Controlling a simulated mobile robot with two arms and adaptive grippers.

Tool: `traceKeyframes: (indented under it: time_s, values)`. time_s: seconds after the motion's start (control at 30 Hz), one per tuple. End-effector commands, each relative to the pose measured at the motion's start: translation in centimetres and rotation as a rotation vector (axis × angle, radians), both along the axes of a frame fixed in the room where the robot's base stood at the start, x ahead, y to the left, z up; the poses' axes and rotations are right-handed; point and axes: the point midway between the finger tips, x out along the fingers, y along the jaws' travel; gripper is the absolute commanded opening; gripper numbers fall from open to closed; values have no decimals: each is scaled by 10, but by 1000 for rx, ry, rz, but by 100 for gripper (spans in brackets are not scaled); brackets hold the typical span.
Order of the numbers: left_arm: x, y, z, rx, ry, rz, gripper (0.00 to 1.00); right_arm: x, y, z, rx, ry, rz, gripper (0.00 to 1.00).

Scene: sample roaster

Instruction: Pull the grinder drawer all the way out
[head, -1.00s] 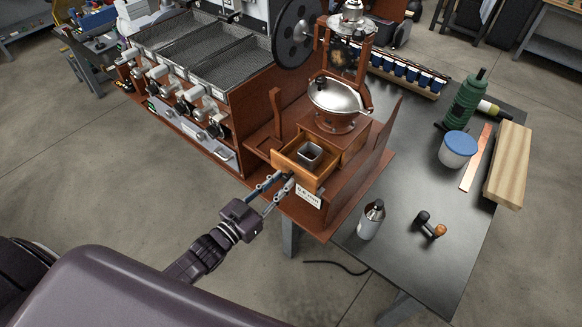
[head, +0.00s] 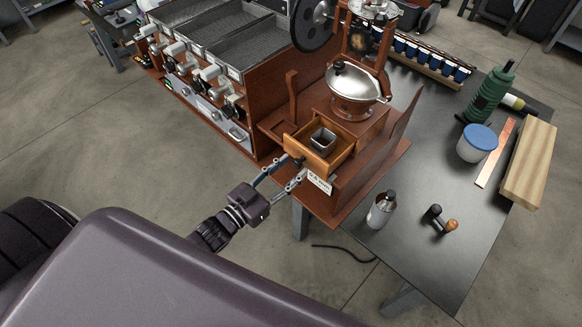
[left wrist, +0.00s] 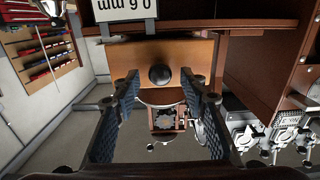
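The grinder drawer (head: 318,163) is a wooden box standing out from the base of the grinder (head: 352,90), with a metal cup (head: 322,139) inside it. How much of it is still within the base is hidden. In the left wrist view, the drawer front (left wrist: 191,52) carries a round dark knob (left wrist: 160,75). My left gripper (head: 291,175) is at the drawer front. In the left wrist view its two fingers (left wrist: 160,92) are spread, one on each side of the knob, with gaps between them and it. My right gripper is out of view.
A label card (head: 319,182) is just below the drawer. An upright wooden panel (head: 378,160) stands right of it. A silver bottle (head: 381,209), a small dark tool with an orange knob (head: 440,220) and a blue-lidded tub (head: 477,143) stand on the dark table (head: 420,262).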

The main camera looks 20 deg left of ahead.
Motion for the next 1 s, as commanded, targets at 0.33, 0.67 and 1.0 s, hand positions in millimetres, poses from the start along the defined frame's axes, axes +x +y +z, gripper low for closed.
traceKeyframes:
  time_s: [0.33,0.67,1.0]
  values:
    - [-64,23,-2,1,6,-1,40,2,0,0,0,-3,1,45]
    - [-104,38,-1,2,2,0,40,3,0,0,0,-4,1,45]
    - [-106,39,0,1,0,0,40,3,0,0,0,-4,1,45]
